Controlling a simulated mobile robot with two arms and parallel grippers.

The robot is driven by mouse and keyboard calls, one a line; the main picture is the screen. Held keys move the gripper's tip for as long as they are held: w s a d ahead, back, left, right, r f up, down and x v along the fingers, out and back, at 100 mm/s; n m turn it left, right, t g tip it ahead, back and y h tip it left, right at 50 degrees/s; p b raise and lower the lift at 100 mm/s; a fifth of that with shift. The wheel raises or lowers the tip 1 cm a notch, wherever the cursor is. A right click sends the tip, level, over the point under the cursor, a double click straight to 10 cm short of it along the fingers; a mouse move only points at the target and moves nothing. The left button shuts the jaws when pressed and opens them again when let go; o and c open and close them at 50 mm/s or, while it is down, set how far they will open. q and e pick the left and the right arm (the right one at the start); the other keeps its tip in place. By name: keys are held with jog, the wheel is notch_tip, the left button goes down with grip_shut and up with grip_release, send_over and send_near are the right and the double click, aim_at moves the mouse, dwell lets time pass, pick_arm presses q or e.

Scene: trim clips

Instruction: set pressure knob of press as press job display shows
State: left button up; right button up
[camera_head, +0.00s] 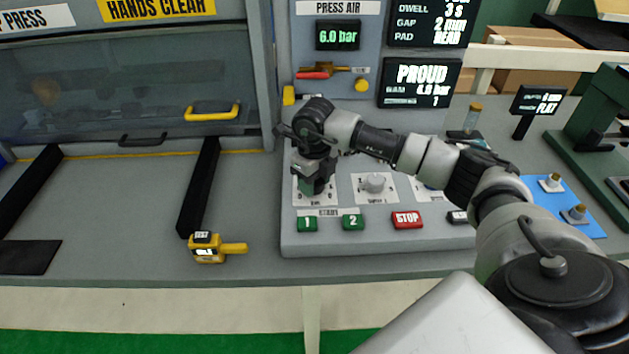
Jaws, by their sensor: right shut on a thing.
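My right gripper (316,186) points down at the left dial plate (300,196) of the press control panel (380,238). It is shut on the left knob, which it hides almost fully, so its pointer setting cannot be read. The plate's label is too small to read surely. A job display (432,24) at the top shows dwell 3 s, gap 2 mm and pad rear; its upper part is cut off. A second display (420,84) reads PROUD with a small bar value. The press air display (338,36) shows 6.0 bar. My left gripper is out of view.
A middle knob (375,183) and a partly hidden right dial are beside the gripper. Green buttons 1 (307,223) and 2 (352,222) and a red STOP button (407,219) lie in front.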

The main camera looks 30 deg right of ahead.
jog(key=shift+r, duration=0.1)
dwell(0.4)
jog(key=o, duration=0.9)
notch_tip(320, 180, up, 11)
jog(key=b, duration=0.1)
jog(key=shift+b, duration=0.4)
jog(key=shift+f, duration=0.2)
